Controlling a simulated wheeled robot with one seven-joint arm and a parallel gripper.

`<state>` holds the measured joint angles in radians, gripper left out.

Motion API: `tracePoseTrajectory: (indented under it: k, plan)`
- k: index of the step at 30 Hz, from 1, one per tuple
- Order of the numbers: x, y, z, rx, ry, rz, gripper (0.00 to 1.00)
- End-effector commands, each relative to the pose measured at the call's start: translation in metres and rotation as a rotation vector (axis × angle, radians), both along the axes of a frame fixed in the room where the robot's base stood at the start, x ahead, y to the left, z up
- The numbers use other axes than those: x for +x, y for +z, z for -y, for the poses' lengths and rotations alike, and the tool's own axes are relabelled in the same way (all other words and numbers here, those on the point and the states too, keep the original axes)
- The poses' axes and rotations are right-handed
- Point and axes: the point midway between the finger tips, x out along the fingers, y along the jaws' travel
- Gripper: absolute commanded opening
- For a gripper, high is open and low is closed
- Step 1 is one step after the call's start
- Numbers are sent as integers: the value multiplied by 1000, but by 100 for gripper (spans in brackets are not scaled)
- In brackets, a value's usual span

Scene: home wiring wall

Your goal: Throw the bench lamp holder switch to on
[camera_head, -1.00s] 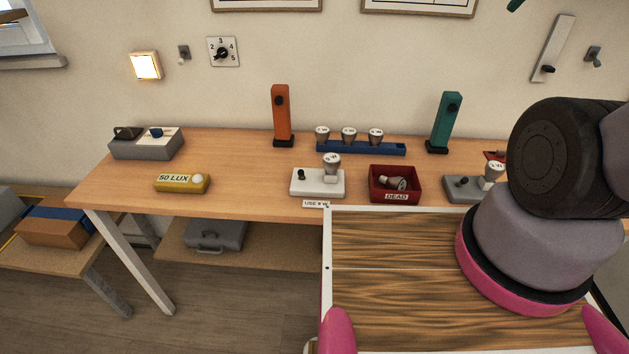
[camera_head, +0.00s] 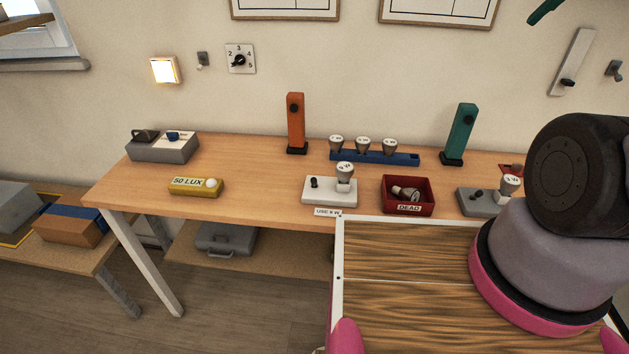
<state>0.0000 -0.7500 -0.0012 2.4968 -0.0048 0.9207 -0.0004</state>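The white lamp holder (camera_head: 321,197) stands near the front edge of the wooden bench, right of centre. It carries a bulb (camera_head: 345,172) with a white printed top and a small black switch (camera_head: 314,182) to its left. I cannot tell which way the switch is set, and the bulb shows no clear glow. A similar grey holder (camera_head: 472,203) with a bulb and a dark switch stands farther right, partly behind my arm. I cannot be sure which holder the task means. My gripper is not in view; only thick arm links show at the right.
A red DEAD bin (camera_head: 407,209) with a bulb inside stands between the holders. A blue rack (camera_head: 375,157) of bulbs, an orange post (camera_head: 296,123), a teal post (camera_head: 460,134) and a yellow lux meter (camera_head: 196,187) share the bench (camera_head: 255,160). A lit square lamp (camera_head: 165,70) hangs on the wall.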

Motion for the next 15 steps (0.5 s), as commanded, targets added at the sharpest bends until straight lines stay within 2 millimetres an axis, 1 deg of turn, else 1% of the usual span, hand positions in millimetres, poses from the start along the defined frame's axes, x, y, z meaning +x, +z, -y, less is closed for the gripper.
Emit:
tracePoseTrajectory:
  k: [8,9,11,12,13,15]
  plan:
    - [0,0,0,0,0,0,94]
    - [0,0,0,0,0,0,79]
    - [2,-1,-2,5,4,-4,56]
    - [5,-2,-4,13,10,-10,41]
    - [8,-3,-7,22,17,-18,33]
    - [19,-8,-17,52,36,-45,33]
